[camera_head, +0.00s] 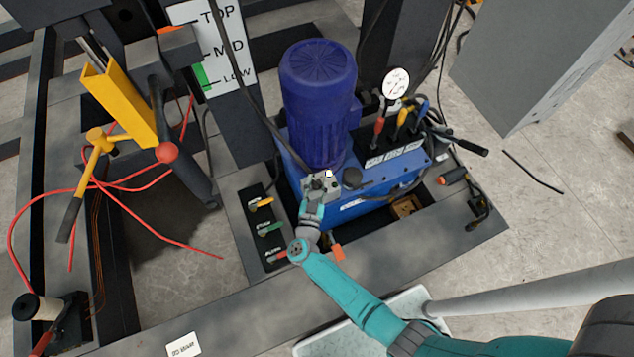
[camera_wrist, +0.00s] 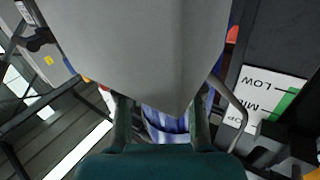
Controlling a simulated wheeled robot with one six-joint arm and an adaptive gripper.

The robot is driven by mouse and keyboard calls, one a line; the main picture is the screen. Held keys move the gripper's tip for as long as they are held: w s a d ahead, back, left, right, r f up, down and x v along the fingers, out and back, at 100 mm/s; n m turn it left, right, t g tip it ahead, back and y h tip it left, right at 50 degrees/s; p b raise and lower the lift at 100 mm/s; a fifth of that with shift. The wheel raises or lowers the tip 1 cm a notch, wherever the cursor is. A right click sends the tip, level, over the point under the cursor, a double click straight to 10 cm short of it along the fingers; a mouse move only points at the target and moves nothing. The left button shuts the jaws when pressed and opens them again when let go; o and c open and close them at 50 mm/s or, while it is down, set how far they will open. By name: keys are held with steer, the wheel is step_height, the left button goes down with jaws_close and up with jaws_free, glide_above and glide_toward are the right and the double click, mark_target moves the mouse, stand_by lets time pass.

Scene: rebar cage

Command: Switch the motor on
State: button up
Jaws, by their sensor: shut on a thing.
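The blue motor (camera_head: 318,105) stands upright on a blue power unit (camera_head: 350,213). A small grey box (camera_head: 320,187) with a pale knob or button on top sits at the foot of the motor, on its near side. My gripper (camera_head: 313,203) reaches up to this box from the front and is shut on it, as far as I can tell. In the wrist view, a large grey surface (camera_wrist: 150,45) fills the upper middle, and my gripper (camera_wrist: 160,122) has a finger on each side of its lower end. Blue ribbing shows between the fingers. The switch's setting cannot be read.
A dial gauge (camera_head: 396,83) and coloured levers stand right of the motor. A panel with several small levers (camera_head: 264,230) lies left of my gripper. A level sign (camera_head: 215,45) stands behind.

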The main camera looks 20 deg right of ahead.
mark_target(313, 186)
steer(key=m+g+h, duration=0.4)
steer(key=g+h, duration=0.1)
steer(key=shift+w+a+m, duration=0.1)
steer(key=shift+w+m, duration=0.05)
steer(key=shift+m, duration=0.25)
steer(key=shift+m+g+h, duration=0.65)
steer(key=shift+m+g, duration=0.3)
steer(key=shift+g, duration=0.55)
steer(key=shift+m+g+h, duration=0.65)
steer(key=shift+m+g, duration=0.3)
steer(key=shift+g, duration=0.55)
steer(key=shift+m+g, duration=0.3)
steer(key=shift+g, duration=0.1)
steer(key=o, duration=1.2)
steer(key=shift+c, duration=0.2)
steer(key=a, duration=0.3)
steer(key=s+a, duration=0.1)
steer(key=a, duration=0.1)
steer(key=shift+s+a, duration=0.1)
steer(key=shift+a, duration=0.3)
steer(key=shift+s+a, duration=0.2)
steer(key=shift+a, duration=0.45)
